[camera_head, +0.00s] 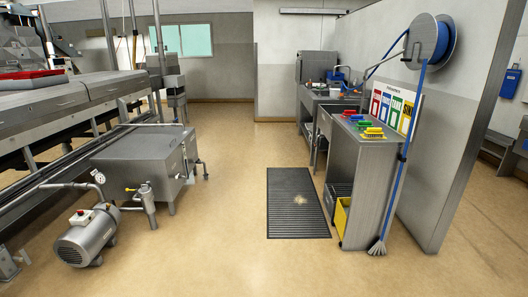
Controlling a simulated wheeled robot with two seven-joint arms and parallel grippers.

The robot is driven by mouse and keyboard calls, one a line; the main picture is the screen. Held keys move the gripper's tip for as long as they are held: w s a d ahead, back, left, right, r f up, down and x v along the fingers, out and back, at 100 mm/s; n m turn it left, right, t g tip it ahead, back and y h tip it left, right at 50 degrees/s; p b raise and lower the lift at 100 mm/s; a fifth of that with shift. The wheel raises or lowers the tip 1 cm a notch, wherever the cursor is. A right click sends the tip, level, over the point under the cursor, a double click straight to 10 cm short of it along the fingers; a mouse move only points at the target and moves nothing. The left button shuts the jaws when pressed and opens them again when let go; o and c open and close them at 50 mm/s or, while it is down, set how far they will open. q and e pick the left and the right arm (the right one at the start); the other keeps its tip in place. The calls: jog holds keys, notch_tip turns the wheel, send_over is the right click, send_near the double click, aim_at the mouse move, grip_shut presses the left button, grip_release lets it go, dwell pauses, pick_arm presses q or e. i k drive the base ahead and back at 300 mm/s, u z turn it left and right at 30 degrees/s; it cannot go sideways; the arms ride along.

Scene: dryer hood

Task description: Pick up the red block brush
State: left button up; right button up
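A small red block brush (350,113) lies on the grey metal bench (377,146) at the right. It is the farthest in a row with a blue one (357,118), a green one (365,124) and a yellow one (373,133), the nearest. The brushes are small in this view, so fine detail is hard to tell. Neither of my grippers is in view.
A black floor mat (297,202) lies left of the bench. A yellow bin (342,217) sits low in the bench. A broom (378,246) leans at its near corner. A hose reel (431,42) hangs above. A steel tank (147,165) and pump (87,236) stand left. Middle floor is clear.

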aim_at(348, 113)
jog(key=u, duration=0.25)
jog(key=i, duration=2.35)
jog(key=z, duration=0.3)
jog(key=i, duration=2.05)
jog(key=z, duration=1.6)
jog(key=i, duration=1.4)
jog(key=z, duration=0.8)
